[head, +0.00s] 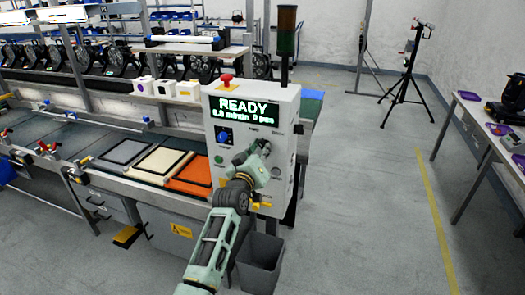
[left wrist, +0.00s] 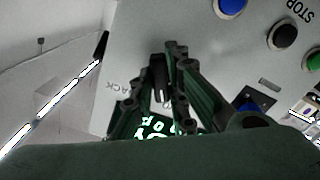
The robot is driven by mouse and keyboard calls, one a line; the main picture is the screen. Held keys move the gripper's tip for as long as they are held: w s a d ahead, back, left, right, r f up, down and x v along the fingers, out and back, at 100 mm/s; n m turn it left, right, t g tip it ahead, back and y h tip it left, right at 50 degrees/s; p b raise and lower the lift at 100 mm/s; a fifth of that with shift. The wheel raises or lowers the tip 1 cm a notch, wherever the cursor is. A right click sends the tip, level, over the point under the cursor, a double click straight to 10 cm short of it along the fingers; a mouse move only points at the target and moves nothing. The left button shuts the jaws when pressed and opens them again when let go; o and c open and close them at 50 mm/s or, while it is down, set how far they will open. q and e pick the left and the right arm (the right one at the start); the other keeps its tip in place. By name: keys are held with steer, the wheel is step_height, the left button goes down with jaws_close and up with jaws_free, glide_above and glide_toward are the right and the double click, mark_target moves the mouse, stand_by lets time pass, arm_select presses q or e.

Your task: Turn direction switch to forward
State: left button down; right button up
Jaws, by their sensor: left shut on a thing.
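A white control box (head: 232,168) stands at the end of the conveyor, its green display reading READY. My left gripper (head: 262,150) is at the right part of its front panel. In the left wrist view, its fingers (left wrist: 166,88) are shut on a small black switch knob (left wrist: 158,76) with a white pointer line. The line points toward the display (left wrist: 155,128), which is partly hidden by the fingers. Part of a label ending in "ACK" shows beside the knob. The head view does not show the knob clearly behind the gripper. My right gripper is not in view.
A blue square with a knob (head: 224,135) is on the panel's left side, with a red button (head: 227,80) on top of the box. A grey bin (head: 260,262) stands below. Picture-frame-like trays (head: 190,173) lie on the conveyor.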

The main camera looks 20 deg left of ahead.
arm_select(q)
steer(key=shift+n, duration=0.8)
steer(key=shift+f, duration=0.1)
steer(key=c, duration=1.7)
jaws_free()
steer(key=s, duration=1.2)
steer(key=shift+a, duration=0.15)
